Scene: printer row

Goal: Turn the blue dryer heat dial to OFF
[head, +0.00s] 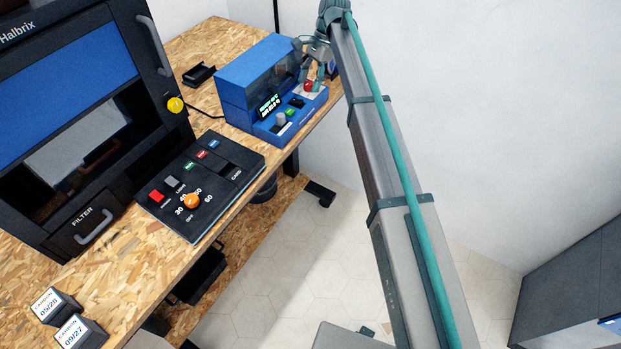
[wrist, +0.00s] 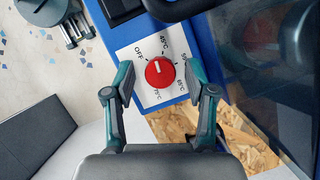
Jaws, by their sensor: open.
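The blue dryer (head: 240,88) stands at the far end of the bench in the head view. Its red heat dial (wrist: 160,72) sits on a white label plate in the wrist view and shows small in the head view (head: 308,86). The dial's white mark points up the picture, between the OFF and 45°C labels. My gripper (wrist: 159,80) is open, with one finger on each side of the dial. I cannot tell whether either finger touches it. In the head view my gripper (head: 318,72) is over the dryer's right end, and the dial is partly hidden.
A large black and blue printer (head: 60,75) stands left on the bench. A black control panel (head: 225,170) with an orange dial lies in front of it. Two carbon filter boxes (head: 80,332) are at the near end. Open floor lies right of the bench.

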